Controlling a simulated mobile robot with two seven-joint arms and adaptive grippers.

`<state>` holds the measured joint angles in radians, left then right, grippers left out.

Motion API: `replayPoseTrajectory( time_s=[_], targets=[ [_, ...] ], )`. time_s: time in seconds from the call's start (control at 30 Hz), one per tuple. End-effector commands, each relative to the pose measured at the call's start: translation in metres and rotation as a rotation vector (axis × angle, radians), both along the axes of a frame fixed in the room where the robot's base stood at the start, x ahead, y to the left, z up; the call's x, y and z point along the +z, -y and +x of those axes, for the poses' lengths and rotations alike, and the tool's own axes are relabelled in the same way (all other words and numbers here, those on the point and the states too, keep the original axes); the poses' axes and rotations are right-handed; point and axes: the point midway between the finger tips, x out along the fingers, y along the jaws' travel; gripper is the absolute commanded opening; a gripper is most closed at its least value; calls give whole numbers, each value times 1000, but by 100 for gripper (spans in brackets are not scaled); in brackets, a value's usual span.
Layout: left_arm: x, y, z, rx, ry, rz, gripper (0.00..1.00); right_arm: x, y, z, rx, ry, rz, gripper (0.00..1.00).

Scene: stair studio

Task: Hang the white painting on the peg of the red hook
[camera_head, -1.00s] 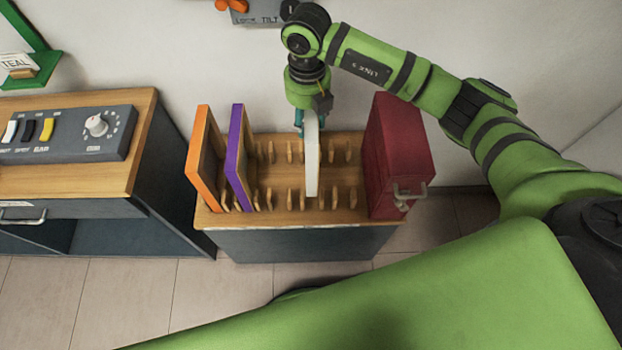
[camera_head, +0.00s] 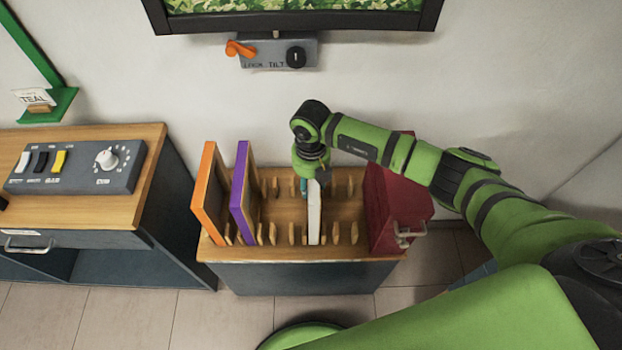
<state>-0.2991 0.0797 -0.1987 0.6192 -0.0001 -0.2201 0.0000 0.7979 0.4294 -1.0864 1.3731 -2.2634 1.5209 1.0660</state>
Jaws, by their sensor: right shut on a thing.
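The white painting (camera_head: 314,214) stands upright, edge-on, among the wooden pegs of the rack (camera_head: 280,253) in the middle of the view. My right gripper (camera_head: 309,186) is at its upper back edge and shut on it. The fingers are partly hidden by the wrist and the painting. An orange-framed painting (camera_head: 209,195) and a purple-framed one (camera_head: 241,205) stand in the rack to the left. The red hook does not show, and my left gripper is not in view.
A dark red case (camera_head: 397,208) with a handle stands at the rack's right end. A desk (camera_head: 130,190) with a switch box (camera_head: 75,166) is on the left. A lock-tilt panel (camera_head: 278,52) is on the wall under a framed picture (camera_head: 290,22).

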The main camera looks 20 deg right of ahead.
Motion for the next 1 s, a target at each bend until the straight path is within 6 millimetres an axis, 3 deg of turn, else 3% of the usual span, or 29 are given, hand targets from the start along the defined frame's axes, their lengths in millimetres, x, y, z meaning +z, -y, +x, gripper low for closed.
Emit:
replayPoseTrajectory(
  time_s=[0.3,0.33,0.37,0.77,1.0],
  targets=[
    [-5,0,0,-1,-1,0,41,-5,0,1,0,1,1,0],
    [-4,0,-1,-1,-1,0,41,-4,0,0,0,0,0,54],
    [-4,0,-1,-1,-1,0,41,-3,0,0,-1,0,0,66],
    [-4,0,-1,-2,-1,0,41,-4,0,0,-1,-1,1,66],
    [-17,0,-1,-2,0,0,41,29,3,0,0,4,1,66]
  ],
)
